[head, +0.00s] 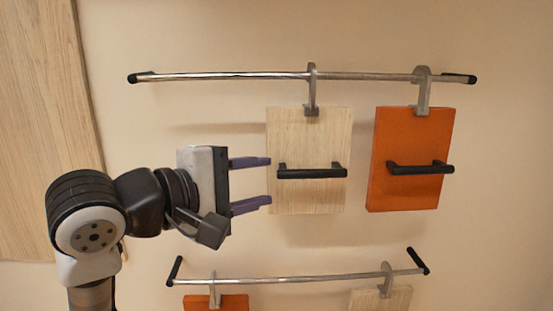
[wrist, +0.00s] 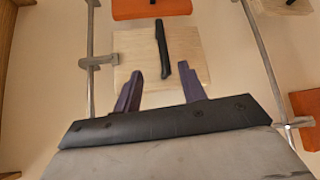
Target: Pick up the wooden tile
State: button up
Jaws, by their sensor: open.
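A pale wooden tile (head: 306,194) with a black bar handle (head: 312,172) hangs by a grey hook (head: 312,90) from the upper metal rail (head: 220,76). My gripper (head: 265,185) is open, with its purple fingers pointing right, level with the tile's left part in the head view. In the wrist view the tile (wrist: 193,60) lies ahead, with its handle (wrist: 162,48) running lengthwise beyond and between the open fingers (wrist: 162,92). The handle looks free of the fingers. I cannot tell the exact depth gap.
An orange tile (head: 408,190) with a black handle hangs to the right on the same rail. A lower rail (head: 310,278) holds another orange tile (head: 222,303) and a pale tile (head: 385,299), both cut off below. A wooden panel (head: 40,130) stands at left.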

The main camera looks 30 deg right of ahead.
aim_at(305, 174)
jog(key=p+x, duration=0.2)
jog(key=x, duration=0.6)
jog(key=shift+p, duration=0.3)
jog(key=shift+w+f+p+x, duration=0.15)
jog(key=shift+p+x, duration=0.6)
jog(key=shift+x, duration=0.7)
jog(key=shift+w+f+p+x, duration=0.15)
jog(key=shift+p+x, duration=0.6)
jog(key=shift+x, duration=0.7)
jog(key=shift+a, duration=0.15)
grip_shut()
